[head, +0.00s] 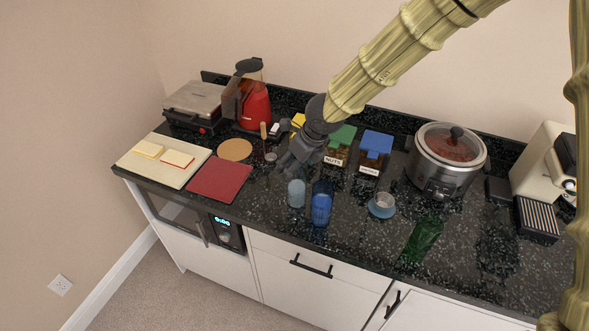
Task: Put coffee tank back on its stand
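My gripper (284,169) is dark grey and hangs over the middle of the counter, pointing down and to the left. Its fingers blur into the dark countertop, so I cannot tell whether they are open or shut; I see nothing clearly held. A red jug-like appliance (256,106) with a dark handle and a clear amber upper part stands upright at the back left, apart from my gripper. I cannot tell whether it is the coffee tank. A cream machine (541,158) with a dark ribbed tray (537,219) stands at the far right. No stand is clearly recognisable.
A sandwich press (195,103), cutting board (160,172), red mat (219,179) and round cork mat (235,150) lie left. Green-lidded (339,144) and blue-lidded (375,150) jars stand behind blue glasses (321,207), a cup (382,203) and green glass (423,238). A slow cooker (446,162) stands right.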

